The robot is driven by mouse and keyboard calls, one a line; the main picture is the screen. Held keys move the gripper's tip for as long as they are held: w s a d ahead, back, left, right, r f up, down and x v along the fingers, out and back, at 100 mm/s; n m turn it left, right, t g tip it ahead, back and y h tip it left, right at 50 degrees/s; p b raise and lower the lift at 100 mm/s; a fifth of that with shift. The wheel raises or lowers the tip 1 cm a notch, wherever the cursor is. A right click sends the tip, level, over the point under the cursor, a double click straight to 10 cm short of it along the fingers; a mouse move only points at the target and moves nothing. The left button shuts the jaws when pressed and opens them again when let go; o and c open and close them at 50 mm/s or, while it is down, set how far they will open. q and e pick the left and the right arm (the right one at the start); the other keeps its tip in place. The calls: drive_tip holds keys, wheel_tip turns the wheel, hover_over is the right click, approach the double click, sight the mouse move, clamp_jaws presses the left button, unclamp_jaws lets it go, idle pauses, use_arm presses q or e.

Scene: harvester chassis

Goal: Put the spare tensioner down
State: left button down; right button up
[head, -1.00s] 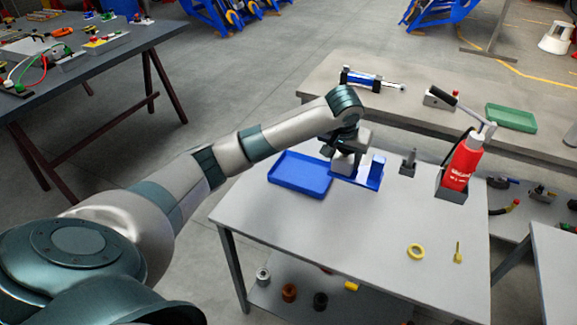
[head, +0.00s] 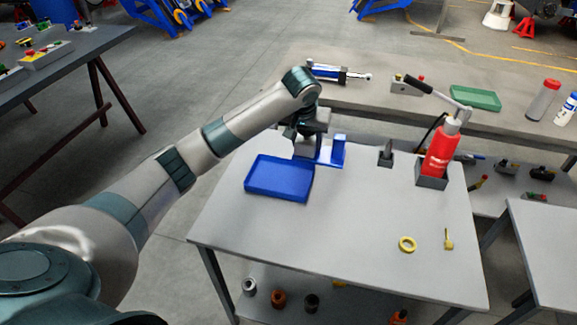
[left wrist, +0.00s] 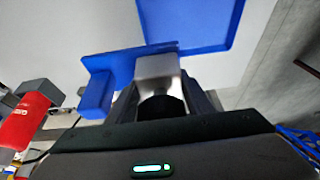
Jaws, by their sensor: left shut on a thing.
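My left gripper (head: 309,141) is at the far edge of the grey table (head: 340,225), just beyond the blue tray (head: 279,178) and beside a blue bracket-like stand (head: 338,151). In the left wrist view its fingers (left wrist: 163,105) are shut on a metal block with a dark round part, which I take to be the spare tensioner (left wrist: 157,68). The tensioner is next to the blue stand (left wrist: 97,95) and overlaps its base in the picture; I cannot tell whether it touches. In the head view my gripper mostly hides it. My right gripper is out of view.
A red bottle (head: 441,150) in a grey holder and a small grey post (head: 386,154) stand to the right. A yellow ring (head: 407,244) and a small yellow piece (head: 448,239) lie nearer. The table's middle is clear. Another bench (head: 420,100) stands behind.

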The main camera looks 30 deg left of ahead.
use_arm(q)
drive_tip(key=shift+a, duration=0.3)
drive_tip(key=a+f+p, duration=0.1)
drive_tip(key=a+f, duration=0.1)
drive_tip(key=a, duration=0.1)
drive_tip(key=s+a+f+p, duration=0.1)
drive_tip(key=a+f, duration=0.1)
drive_tip(key=a, duration=0.1)
drive_tip(key=s+a+f+p, duration=0.1)
drive_tip(key=a+f, duration=0.1)
drive_tip(key=a, duration=0.2)
drive_tip(key=shift+a+f, duration=0.2)
drive_tip(key=shift+a, duration=0.05)
drive_tip(key=shift+a+f, duration=0.1)
drive_tip(key=shift+f+p, duration=0.55)
drive_tip(key=shift+f, duration=1.45)
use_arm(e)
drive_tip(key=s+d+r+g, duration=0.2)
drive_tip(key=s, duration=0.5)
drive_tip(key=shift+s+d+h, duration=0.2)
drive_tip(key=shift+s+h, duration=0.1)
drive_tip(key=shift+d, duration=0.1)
